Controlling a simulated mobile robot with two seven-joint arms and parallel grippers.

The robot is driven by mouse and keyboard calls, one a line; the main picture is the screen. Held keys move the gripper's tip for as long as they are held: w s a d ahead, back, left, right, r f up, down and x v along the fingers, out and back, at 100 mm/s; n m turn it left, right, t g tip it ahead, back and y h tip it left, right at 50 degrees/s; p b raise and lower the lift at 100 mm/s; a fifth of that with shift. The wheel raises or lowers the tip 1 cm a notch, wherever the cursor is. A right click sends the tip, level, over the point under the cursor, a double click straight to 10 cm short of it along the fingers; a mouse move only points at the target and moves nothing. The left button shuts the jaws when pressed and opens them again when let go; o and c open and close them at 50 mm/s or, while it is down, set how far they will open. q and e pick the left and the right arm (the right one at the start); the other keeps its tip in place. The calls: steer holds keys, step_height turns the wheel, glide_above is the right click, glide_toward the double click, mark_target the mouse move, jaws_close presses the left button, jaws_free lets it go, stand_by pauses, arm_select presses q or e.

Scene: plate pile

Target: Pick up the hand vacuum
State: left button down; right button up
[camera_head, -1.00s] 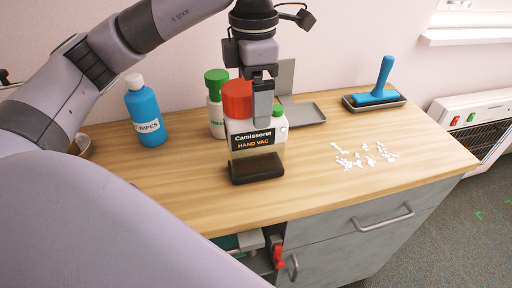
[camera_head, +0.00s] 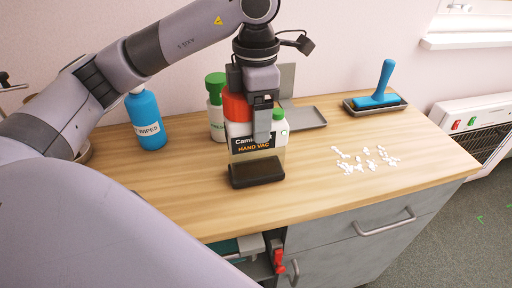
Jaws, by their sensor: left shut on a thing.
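The hand vacuum (camera_head: 243,148) stands upright on the wooden counter, with a white body, a red top, a dark label and a black base. My left gripper (camera_head: 262,128) comes down from above and is shut on the hand vacuum's upper body. Its fingers cover part of the red top and the label. The black base appears to rest on the counter. My right gripper is not in view.
A blue wipes bottle (camera_head: 147,120) and a green-capped white bottle (camera_head: 216,108) stand to the left. A grey dustpan (camera_head: 306,117) lies behind. White scraps (camera_head: 365,160) lie to the right, before a blue-handled tool (camera_head: 380,90) on a tray. The counter's front is clear.

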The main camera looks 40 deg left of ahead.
arm_select(q)
steer(key=shift+r, duration=0.2)
step_height(320, 180, up, 20)
steer(key=p, duration=0.5)
steer(key=shift+f, duration=0.1)
stand_by(0.3)
steer(key=c, duration=1)
jaws_free()
steer(key=shift+c, duration=0.5)
steer(key=shift+s, duration=0.1)
